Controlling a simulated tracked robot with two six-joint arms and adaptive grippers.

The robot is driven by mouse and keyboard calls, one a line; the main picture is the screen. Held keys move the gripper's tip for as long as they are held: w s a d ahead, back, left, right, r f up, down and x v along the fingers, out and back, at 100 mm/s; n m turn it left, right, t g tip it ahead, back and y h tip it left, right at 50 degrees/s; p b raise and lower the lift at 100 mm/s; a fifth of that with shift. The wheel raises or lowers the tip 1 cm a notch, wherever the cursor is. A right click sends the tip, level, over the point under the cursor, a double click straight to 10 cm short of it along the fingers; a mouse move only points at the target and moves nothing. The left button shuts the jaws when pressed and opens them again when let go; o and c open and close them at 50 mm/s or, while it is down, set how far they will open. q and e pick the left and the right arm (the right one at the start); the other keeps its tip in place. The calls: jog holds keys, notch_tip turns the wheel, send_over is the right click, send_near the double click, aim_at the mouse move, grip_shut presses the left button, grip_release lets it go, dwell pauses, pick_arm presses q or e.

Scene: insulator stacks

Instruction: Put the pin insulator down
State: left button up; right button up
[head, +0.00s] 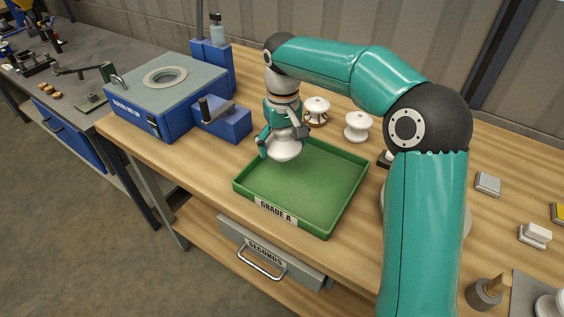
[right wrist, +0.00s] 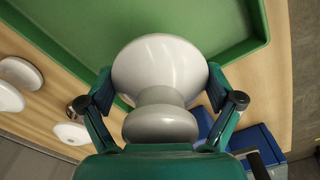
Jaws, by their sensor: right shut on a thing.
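The pin insulator (head: 284,151) is white and bell-shaped, held at the back left corner of the green tray marked GRADE A (head: 315,205). My right gripper (head: 282,141) is shut on it from above. In the right wrist view the insulator (right wrist: 158,70) sits between both fingers of the gripper (right wrist: 158,95), with its wide skirt toward the tray (right wrist: 70,30). I cannot tell whether it touches the tray floor. The rest of the tray is empty. My left gripper is in neither view.
Two white insulators, one with brown marks (head: 316,110) and one plain (head: 357,126), stand behind the tray. A blue test box (head: 165,100) with a blue clamp block (head: 222,122) is to the left. Small blocks (head: 487,183) lie at right. A drawer marked SECONDS (head: 265,258) is below.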

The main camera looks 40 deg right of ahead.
aim_at(283, 169)
jog(key=shift+f, duration=2.55)
jog(key=o, duration=1.4)
jog(key=shift+f, duration=0.1)
jog(key=shift+o, duration=0.2)
notch_tip(283, 169, up, 12)
jog(key=shift+r+p, duration=0.1)
jog(key=shift+p, duration=0.45)
